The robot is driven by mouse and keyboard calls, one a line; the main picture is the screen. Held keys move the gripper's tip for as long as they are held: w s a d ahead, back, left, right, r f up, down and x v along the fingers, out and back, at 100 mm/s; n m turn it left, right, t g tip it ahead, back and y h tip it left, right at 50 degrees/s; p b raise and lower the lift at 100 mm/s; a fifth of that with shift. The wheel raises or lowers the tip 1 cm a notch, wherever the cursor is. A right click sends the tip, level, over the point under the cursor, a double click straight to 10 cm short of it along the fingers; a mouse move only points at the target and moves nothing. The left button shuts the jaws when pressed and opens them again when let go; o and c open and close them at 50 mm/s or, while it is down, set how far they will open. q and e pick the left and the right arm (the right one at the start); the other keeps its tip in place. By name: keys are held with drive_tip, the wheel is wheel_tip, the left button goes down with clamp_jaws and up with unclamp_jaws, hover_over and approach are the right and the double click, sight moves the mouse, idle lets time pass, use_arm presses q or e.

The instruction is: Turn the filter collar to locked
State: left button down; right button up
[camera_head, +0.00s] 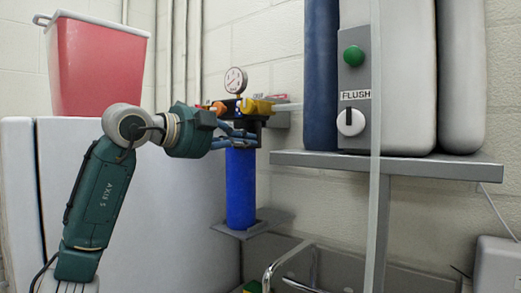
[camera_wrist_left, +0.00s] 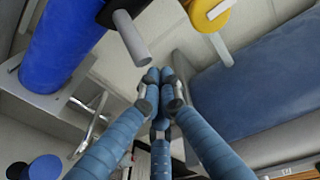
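The filter has a blue cylindrical housing (camera_head: 241,190) hanging upright under a dark head. It also shows at the upper left of the left wrist view (camera_wrist_left: 60,45). The collar at its top is mostly hidden by my fingers in the head view. A dark part with a short grey peg (camera_wrist_left: 132,38) sits at the housing's top in the wrist view; I cannot tell if it is the collar's handle. My left gripper (camera_head: 252,138) is beside the housing's top. Its blue fingertips (camera_wrist_left: 158,84) meet with nothing visible between them, apart from the peg. My right gripper is out of view.
A pressure gauge (camera_head: 235,80) and yellow valve handle (camera_head: 257,106) sit above the filter. A small grey plate (camera_head: 240,231) is below it. A grey shelf (camera_head: 400,164) and the flush panel (camera_head: 353,85) are to the right. A sink faucet (camera_head: 285,262) is below.

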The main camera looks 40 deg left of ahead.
use_arm(q)
drive_tip(key=s+a+m+g+h+p, duration=0.1)
drive_tip(key=s+a+m+h+p, duration=0.3)
drive_tip(key=a, duration=0.6)
drive_tip(key=shift+s+a+h, duration=0.2)
drive_tip(key=shift+s+h, duration=0.8)
drive_tip(key=shift+s, duration=0.1)
drive_tip(key=shift+a+r, duration=0.1)
drive_tip(key=shift+r, duration=0.1)
